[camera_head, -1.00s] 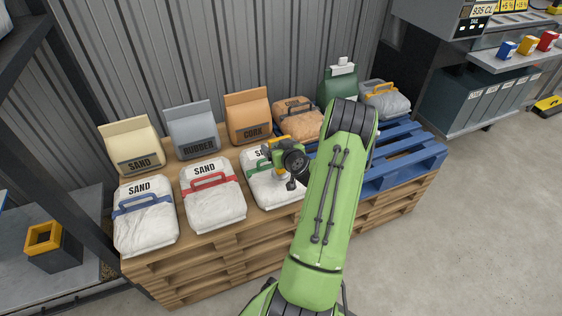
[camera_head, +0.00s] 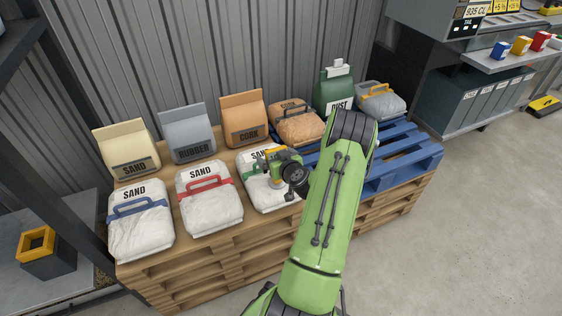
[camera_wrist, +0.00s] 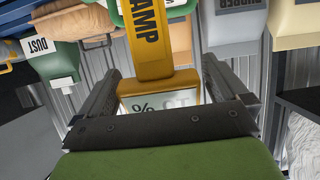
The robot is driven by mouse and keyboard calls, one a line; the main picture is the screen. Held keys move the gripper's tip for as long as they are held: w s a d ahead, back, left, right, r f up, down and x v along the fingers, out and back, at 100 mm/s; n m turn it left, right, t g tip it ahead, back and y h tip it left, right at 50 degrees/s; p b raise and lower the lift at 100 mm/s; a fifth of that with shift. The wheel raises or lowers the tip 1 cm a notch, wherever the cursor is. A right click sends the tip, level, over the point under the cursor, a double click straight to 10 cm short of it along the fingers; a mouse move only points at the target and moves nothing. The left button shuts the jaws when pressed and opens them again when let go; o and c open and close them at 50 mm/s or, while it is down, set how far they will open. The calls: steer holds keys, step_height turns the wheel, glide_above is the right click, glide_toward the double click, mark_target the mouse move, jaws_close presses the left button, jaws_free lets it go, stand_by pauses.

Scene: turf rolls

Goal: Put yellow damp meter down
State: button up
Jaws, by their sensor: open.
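The yellow damp meter (camera_wrist: 153,55) stands between the two fingers of my gripper (camera_wrist: 161,70) in the wrist view. Its letters "AMP" and a pale display with "%" show. The fingers are open, one on each side of it; I cannot tell whether either touches it. In the head view, a small yellow part of the meter (camera_head: 274,152) shows at my gripper (camera_head: 272,165), over the white sand bag with a green handle (camera_head: 258,193). My wrist hides part of that bag, and whether the meter rests on it is unclear.
White sand bags with blue (camera_head: 140,230) and red (camera_head: 212,205) handles stand to the left. Sand (camera_head: 125,145), rubber (camera_head: 187,130) and cork (camera_head: 243,115) bags stand behind. A green dust container (camera_head: 336,92) stands at the back right. The blue pallet (camera_head: 405,165) has bare slats.

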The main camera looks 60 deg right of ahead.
steer(key=v, duration=1.1)
steer(key=w+a+r+n+g+y, duration=0.1)
steer(key=w+a+r+n+y, duration=0.2)
steer(key=a, duration=0.5)
steer(key=w+a+r+n+y, duration=0.2)
steer(key=w+a+n+y, duration=0.1)
steer(key=a, duration=0.4)
steer(key=w+a+r+n+g+y, duration=0.1)
steer(key=w+a+r+n+y, duration=0.2)
steer(key=a, duration=0.5)
steer(key=s+a+r+g, duration=0.3)
steer(key=s+a+r, duration=0.15)
steer(key=a, duration=0.35)
steer(key=s+a+r+m+h, duration=0.1)
steer(key=s+a+r, duration=0.1)
steer(key=s, duration=0.4)
steer(key=s+a+r+m+h, duration=0.1)
steer(key=s+r, duration=0.2)
steer(key=s, duration=0.4)
steer(key=shift+a+r+m+g, duration=0.25)
steer(key=shift+a+m+g, duration=0.15)
steer(key=shift+r, duration=0.1)
step_height(320, 180, up, 17)
steer(key=p, duration=1.7)
